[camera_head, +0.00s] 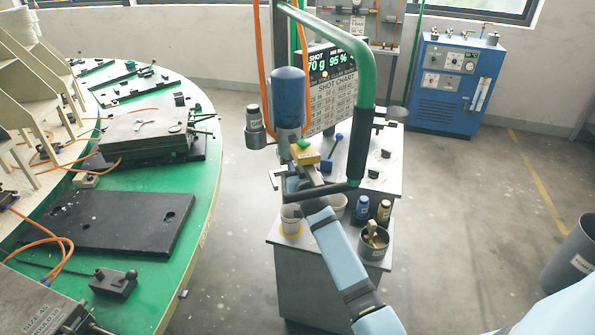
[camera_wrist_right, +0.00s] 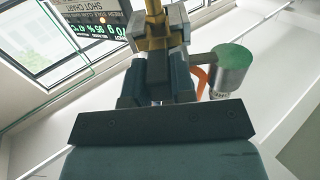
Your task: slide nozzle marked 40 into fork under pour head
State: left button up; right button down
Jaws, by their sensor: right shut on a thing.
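The pour head (camera_head: 288,97) is a blue cylinder with a grey metal lower part, above the grey cart in the head view. My right gripper (camera_head: 306,180) is just below and to the right of it, largely covered by its own arm. In the right wrist view my right gripper (camera_wrist_right: 156,52) is shut on a brass nozzle (camera_wrist_right: 155,22), which points up between the fingers. No number can be read on the nozzle. The fork cannot be made out clearly. My left gripper is out of view.
A metal can (camera_head: 374,243) holds brass pieces on the cart's lower shelf. A green pipe frame (camera_head: 368,105) arches close to the arm. The green carousel table (camera_head: 205,150) is at left.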

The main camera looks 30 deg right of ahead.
jog(key=shift+w+d, duration=0.1)
jog(key=shift+w, duration=0.2)
jog(key=c, duration=0.9)
grip_release()
jog(key=shift+s+f, duration=0.1)
jog(key=shift+s, duration=0.15)
jog(key=b+v, duration=0.2)
jog(key=v, duration=1.1)
jog(key=shift+s, duration=0.1)
jog(key=s+a+f+n+g+y+p, duration=0.1)
jog(key=s+a+f+n+g+y, duration=0.1)
jog(key=s+a+f, duration=0.3)
jog(key=s+a+f+n+g+y+p, duration=0.2)
jog(key=s+a+f, duration=0.4)
jog(key=s, duration=0.6)
jog(key=s+a+f+n+g+y+p, duration=0.1)
jog(key=s+a+f+n+g+y, duration=0.1)
jog(key=s+a+f, duration=0.4)
jog(key=shift+s+f+y, duration=0.2)
jog(key=shift+s+y, duration=0.25)
jog(key=shift+s, duration=0.3)
jog(key=shift+s+f+y, duration=0.2)
jog(key=shift+s+y, duration=0.25)
jog(key=shift+s, duration=0.25)
